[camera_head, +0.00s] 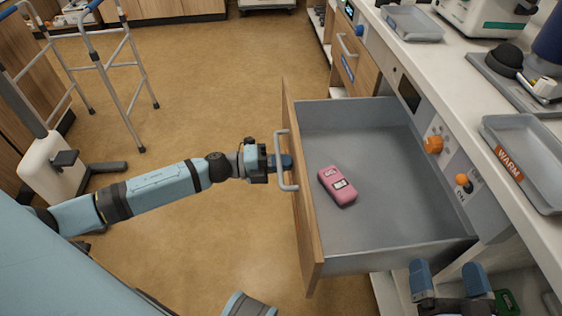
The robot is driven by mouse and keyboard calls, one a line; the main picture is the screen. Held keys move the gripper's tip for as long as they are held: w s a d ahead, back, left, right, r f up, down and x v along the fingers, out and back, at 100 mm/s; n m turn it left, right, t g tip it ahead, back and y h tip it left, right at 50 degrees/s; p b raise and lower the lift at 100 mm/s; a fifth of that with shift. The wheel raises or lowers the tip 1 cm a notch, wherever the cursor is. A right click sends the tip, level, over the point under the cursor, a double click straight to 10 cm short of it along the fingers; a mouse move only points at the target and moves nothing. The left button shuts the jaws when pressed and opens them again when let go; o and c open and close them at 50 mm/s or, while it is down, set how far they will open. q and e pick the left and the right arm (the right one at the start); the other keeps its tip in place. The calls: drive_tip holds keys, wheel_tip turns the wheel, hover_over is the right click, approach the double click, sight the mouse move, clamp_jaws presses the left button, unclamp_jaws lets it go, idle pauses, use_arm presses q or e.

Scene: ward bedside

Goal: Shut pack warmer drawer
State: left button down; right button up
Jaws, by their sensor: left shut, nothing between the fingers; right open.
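The pack warmer drawer (350,240) stands pulled out from the counter unit, with a wooden front (306,225) and grey metal inside. A pink pack (337,185) with a small label lies on its floor, near the front. A pale bar handle (281,160) is on the outside of the drawer front. My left gripper (287,162) is shut and empty at the handle, its fingertips against or very near the drawer front; exact contact is unclear. My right gripper (448,280) is open and empty at the bottom right, beside the drawer's near side wall.
The unit's panel has an orange knob (433,145) and a second orange-topped control (464,182). A grey tray marked WARM (535,160) sits on the counter. Another closed drawer (352,58) is farther back. A walker (110,60) stands at left; the floor between is clear.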

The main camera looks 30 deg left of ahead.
use_arm(q)
drive_tip(key=p+x, duration=0.3)
drive_tip(key=x, duration=1.2)
drive_tip(key=shift+w+d+r, duration=0.2)
drive_tip(key=shift+w+d, duration=0.05)
drive_tip(key=shift+d, duration=0.05)
drive_tip(key=b+x, duration=0.1)
drive_tip(key=x, duration=1.3)
drive_tip(key=shift+w+d, duration=0.25)
drive_tip(key=shift+d, duration=0.05)
use_arm(e)
drive_tip(key=shift+s+d+f+g+h, duration=0.15)
drive_tip(key=shift+f+g, duration=0.1)
drive_tip(key=shift+f, duration=0.25)
drive_tip(key=shift+s+d+f+g+h, duration=0.1)
drive_tip(key=shift+d+f+g+h, duration=0.15)
drive_tip(key=shift+f, duration=0.3)
drive_tip(key=shift+s+d+f+g+h, duration=0.1)
drive_tip(key=shift+f+g, duration=0.2)
drive_tip(key=shift+f, duration=0.2)
use_arm(q)
drive_tip(key=shift+r, duration=0.1)
use_arm(e)
drive_tip(key=shift+f, duration=0.15)
